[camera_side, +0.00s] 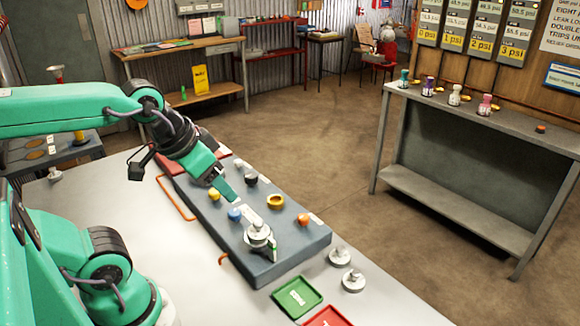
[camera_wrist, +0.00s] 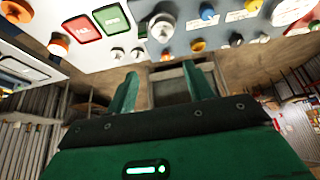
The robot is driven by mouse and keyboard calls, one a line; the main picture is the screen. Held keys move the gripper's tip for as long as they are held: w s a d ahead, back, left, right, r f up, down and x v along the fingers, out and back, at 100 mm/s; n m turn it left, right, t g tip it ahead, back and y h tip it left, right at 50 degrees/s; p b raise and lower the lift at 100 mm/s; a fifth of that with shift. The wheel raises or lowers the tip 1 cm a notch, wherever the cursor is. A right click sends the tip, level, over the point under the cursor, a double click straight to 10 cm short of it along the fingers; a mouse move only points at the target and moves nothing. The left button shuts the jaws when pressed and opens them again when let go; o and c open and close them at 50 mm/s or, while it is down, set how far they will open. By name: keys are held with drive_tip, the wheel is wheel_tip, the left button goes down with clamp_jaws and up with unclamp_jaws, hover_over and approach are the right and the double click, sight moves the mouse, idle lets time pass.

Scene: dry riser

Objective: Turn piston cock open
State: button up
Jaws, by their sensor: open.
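A grey panel (camera_side: 293,243) on the white table carries several coloured knobs. A silver round fitting with a short lever (camera_side: 258,235) stands at its near end; it looks like the piston cock, but I cannot read its label. In the wrist view this silver fitting (camera_wrist: 162,27) is at the top, beyond the fingers. My gripper (camera_side: 222,190) is over the panel, near the yellow knob (camera_side: 214,194), apart from the silver fitting. In the wrist view my gripper (camera_wrist: 162,88) has its two green fingers spread with nothing between them. Its height over the panel is unclear.
Blue (camera_side: 235,214), black (camera_side: 251,180) and orange (camera_side: 303,219) knobs and a gold ring (camera_side: 275,200) crowd the panel. Two silver knobs (camera_side: 340,256) (camera_side: 353,281) and green (camera_side: 298,297) and red (camera_side: 327,318) trays lie beside it. The table's front left is clear.

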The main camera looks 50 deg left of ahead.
drive_tip(key=n+g, duration=0.6)
drive_tip(key=n, duration=1)
hover_over(234, 212)
wheel_tip(234, 212, down, 10)
drive_tip(key=shift+f, duration=0.25)
drive_tip(key=shift+f, duration=0.1)
drive_tip(key=shift+f, duration=3.85)
drive_tip(key=c, duration=1)
